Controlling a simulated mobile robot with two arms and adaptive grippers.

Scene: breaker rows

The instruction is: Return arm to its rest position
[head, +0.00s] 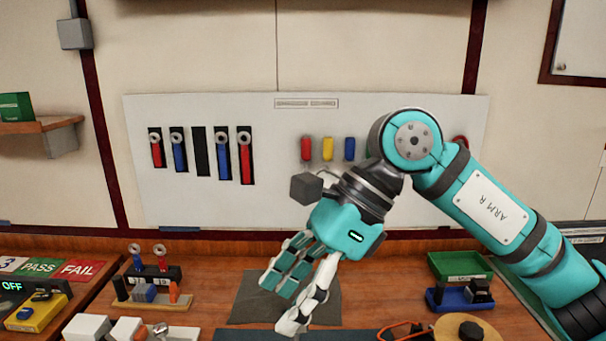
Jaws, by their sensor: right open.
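My right arm (490,205), teal and black with a white label, comes in from the right and bends at a joint in front of the white wall panel. My right gripper (284,304) hangs from it, fingers pointing down and left above the dark mat (252,302) on the bench. Its fingers are open, and I see nothing held between them. The arm covers part of the panel's right side. My left gripper is not in view.
On the wooden bench stand a small breaker rack (150,302) at left and green (458,265) and blue trays (453,300) at right.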

